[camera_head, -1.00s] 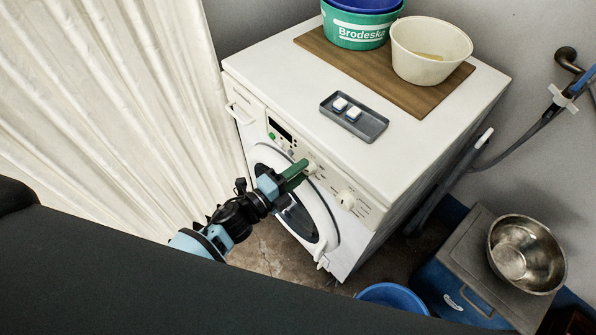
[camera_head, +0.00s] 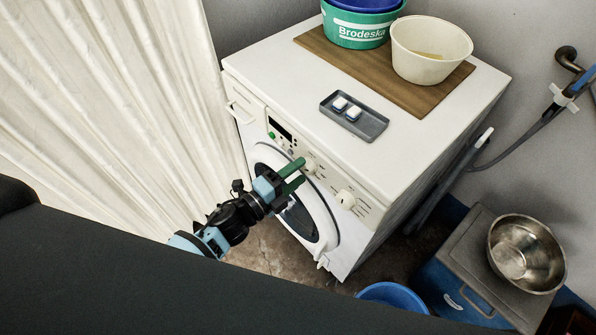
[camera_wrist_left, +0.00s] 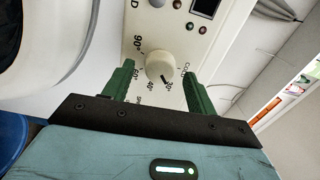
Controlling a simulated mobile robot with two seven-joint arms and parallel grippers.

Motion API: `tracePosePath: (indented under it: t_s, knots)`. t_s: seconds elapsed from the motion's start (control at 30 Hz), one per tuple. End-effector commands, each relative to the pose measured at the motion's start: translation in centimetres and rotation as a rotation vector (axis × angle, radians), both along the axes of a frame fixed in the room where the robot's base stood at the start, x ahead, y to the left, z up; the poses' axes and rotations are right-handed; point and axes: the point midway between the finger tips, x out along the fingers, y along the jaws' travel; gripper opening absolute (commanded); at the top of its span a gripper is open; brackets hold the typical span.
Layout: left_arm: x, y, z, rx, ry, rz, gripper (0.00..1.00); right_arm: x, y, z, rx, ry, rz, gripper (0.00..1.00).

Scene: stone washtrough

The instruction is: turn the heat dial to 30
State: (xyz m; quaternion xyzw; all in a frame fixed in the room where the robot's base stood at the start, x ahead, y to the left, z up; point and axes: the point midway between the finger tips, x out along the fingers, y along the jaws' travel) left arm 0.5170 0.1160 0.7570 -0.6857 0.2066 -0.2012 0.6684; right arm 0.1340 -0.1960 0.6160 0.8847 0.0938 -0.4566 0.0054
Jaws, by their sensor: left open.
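The heat dial is a round cream knob on the washing machine's front panel; it shows in the left wrist view (camera_wrist_left: 160,66), ringed by printed marks including 90, 60, 40, 30 and COLD. A dark pointer mark shows at its lower edge, near the 30 and 40 marks; which one it meets exactly is hard to tell. In the head view the dial (camera_head: 311,165) is just beyond the fingertips. My left gripper (camera_head: 300,173) is open, its green fingers on either side of the dial in the wrist view (camera_wrist_left: 159,72). Contact cannot be told. My right gripper is not in view.
A second knob (camera_head: 346,200) is on the panel to the right. The round door (camera_head: 325,225) lies below. On top are a grey tray (camera_head: 370,125) with white blocks, a board, and tubs. A white curtain (camera_head: 110,110) hangs at left.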

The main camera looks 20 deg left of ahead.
Motion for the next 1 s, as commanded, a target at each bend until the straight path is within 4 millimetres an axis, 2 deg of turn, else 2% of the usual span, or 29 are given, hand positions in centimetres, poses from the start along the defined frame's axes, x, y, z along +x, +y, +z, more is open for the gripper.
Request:
tracePosePath:
  t_s: [0.2,0.4,0.6,1.0]
  knots:
    - [-3.1,2.0,-0.2,0.002,0.003,0.000,0.57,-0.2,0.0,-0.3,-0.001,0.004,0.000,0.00]
    - [-5.1,3.4,-0.2,0.002,0.003,0.000,0.57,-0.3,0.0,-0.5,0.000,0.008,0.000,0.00]
    - [-5.7,3.8,0.0,0.001,0.002,0.000,0.57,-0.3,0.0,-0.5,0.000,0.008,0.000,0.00]
    - [-5.7,3.8,0.0,0.001,0.001,0.000,0.57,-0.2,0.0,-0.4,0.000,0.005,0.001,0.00]
